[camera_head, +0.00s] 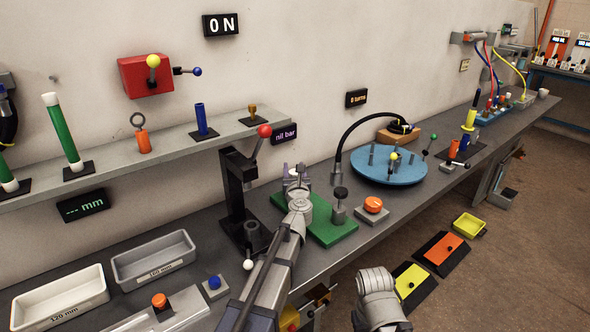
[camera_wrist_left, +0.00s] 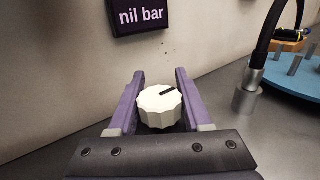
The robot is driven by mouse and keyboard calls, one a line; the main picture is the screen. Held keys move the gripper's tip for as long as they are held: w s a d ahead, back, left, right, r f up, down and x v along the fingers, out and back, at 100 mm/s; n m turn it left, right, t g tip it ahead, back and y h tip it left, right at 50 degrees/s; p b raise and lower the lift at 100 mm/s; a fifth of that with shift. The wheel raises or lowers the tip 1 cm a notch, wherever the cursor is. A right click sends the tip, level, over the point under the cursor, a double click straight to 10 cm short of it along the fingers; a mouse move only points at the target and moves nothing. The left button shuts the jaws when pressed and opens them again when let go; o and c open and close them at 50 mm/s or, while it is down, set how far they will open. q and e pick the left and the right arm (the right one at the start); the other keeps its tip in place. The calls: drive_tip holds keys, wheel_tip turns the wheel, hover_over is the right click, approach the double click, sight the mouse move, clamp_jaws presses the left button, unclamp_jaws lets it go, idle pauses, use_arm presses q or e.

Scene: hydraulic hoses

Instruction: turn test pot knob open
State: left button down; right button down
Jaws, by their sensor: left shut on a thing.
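The white fluted knob (camera_wrist_left: 160,105) with a black pointer mark sits between the purple fingers of my left gripper (camera_wrist_left: 158,100) in the left wrist view. The mark points to the upper right in that view. My left gripper (camera_head: 296,174) is shut on the knob, over the far part of a green base plate (camera_head: 335,232) in the head view. The gripper and arm hide most of what lies under the knob. A display reading "nil bar" (camera_head: 284,133) is on the wall behind; it also shows in the left wrist view (camera_wrist_left: 140,14). My right gripper is not in view.
A black press with a red-ball lever (camera_head: 237,190) stands close left of my left arm. A grey post with a black top (camera_head: 340,205) and an orange button (camera_head: 373,204) are to the right. A blue round table (camera_head: 385,175) with a black hose is beyond.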

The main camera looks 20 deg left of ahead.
sight(295, 174)
use_arm(q)
drive_tip(key=shift+c, duration=1.7)
unclamp_jaws()
drive_tip(key=shift+s, duration=0.15)
drive_tip(key=v, duration=0.7)
drive_tip(key=shift+s+d, duration=0.15)
drive_tip(key=shift+s, duration=0.15)
